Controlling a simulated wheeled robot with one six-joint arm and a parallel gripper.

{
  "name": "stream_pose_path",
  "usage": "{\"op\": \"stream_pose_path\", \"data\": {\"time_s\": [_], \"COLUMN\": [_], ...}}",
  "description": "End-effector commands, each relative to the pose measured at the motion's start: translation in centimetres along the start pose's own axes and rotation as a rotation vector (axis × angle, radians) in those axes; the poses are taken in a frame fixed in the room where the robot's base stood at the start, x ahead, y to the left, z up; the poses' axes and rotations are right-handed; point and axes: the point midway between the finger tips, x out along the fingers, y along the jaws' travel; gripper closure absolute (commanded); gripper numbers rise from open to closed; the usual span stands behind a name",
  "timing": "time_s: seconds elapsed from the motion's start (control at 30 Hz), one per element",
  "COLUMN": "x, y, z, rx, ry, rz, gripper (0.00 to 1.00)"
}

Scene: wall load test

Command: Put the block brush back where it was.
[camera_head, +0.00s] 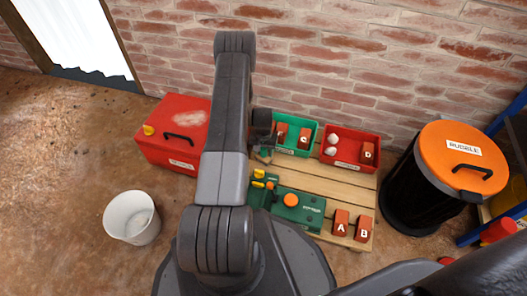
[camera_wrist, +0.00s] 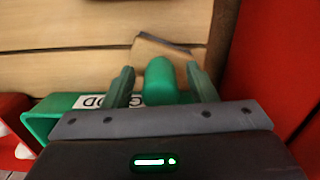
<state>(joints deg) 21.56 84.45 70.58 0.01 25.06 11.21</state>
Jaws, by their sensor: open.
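In the wrist view a rounded green handle (camera_wrist: 160,82) stands between my two fingers, with a pale wooden piece with a dark edge (camera_wrist: 165,50) just beyond it. These look like parts of the block brush, though I cannot see how they join. My gripper (camera_wrist: 162,78) is open, one finger on each side of the green handle, with gaps showing. In the head view my gripper (camera_head: 264,140) is low at the left end of the pallet, beside the green bin; the brush there is mostly hidden by my arm.
The green bin (camera_head: 303,152) and red bin (camera_head: 347,166) stand along the back of the wooden pallet (camera_head: 330,185). A red toolbox (camera_head: 165,150) is close on the left. Blocks A (camera_head: 341,222) and B (camera_head: 363,229) are in front. A rubble bin (camera_head: 440,185) stands right, a white bucket (camera_head: 130,218) left.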

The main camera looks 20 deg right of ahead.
Motion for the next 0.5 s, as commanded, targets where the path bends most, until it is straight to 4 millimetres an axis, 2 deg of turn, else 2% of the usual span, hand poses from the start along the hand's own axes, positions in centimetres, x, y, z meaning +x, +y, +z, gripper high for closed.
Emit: {"op": "stream_pose_path", "data": {"time_s": [0.03,0.3,0.5], "x": [-1.5,-7.5,-10.5], "y": [0.0,0.0,0.0], "z": [-0.1,-0.1,-0.1], "rx": [0.000,0.000,0.000], "ry": [0.003,0.004,0.002], "rz": [-0.001,-0.001,0.000], "gripper": [0.48,0.48,0.48]}}
